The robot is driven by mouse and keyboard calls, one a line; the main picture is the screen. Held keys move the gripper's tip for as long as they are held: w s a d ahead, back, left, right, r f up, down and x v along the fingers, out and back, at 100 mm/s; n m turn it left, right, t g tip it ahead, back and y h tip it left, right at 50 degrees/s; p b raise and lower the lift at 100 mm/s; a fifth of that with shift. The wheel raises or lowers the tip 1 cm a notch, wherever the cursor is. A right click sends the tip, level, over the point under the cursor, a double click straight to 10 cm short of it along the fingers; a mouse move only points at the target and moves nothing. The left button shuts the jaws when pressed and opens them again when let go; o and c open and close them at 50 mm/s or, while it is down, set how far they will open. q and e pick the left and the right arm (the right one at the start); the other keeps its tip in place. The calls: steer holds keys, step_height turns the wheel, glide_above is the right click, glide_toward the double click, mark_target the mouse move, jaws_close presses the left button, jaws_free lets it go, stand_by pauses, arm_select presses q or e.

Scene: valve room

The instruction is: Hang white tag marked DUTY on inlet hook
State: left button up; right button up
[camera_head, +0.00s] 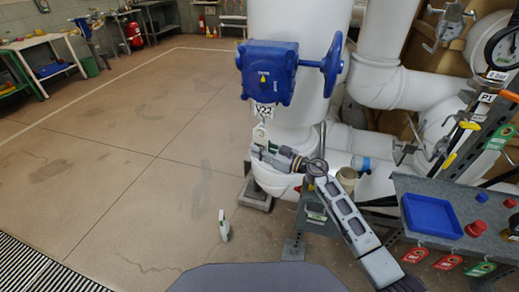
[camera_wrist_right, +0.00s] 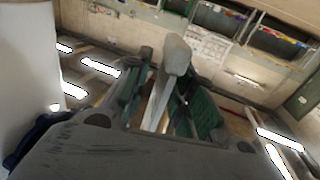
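My right gripper (camera_head: 262,151) reaches up and left in the head view, in front of the white pipe below the blue valve gearbox. A small white piece (camera_head: 260,133), which looks like the white tag, stands up at its fingertips. In the right wrist view the dark green finger pads of the right gripper (camera_wrist_right: 168,100) close around this pale piece (camera_wrist_right: 175,55), seen nearly edge-on. No DUTY lettering is readable. A label reading V22 (camera_head: 264,111) sits just above, under the blue gearbox (camera_head: 267,72). I cannot tell which part is the inlet hook. My left gripper is not in view.
A blue handwheel (camera_head: 332,64) juts right of the gearbox. At right, a grey shelf (camera_head: 405,190) carries a blue tray (camera_head: 432,215), with red and green tags (camera_head: 447,262) along its front. Floor at left is open.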

steer(key=shift+o, duration=0.5)
steer(key=v, duration=0.7)
steer(key=shift+d, duration=0.2)
steer(key=shift+s, duration=0.15)
stand_by(0.4)
steer(key=shift+s+f, duration=0.1)
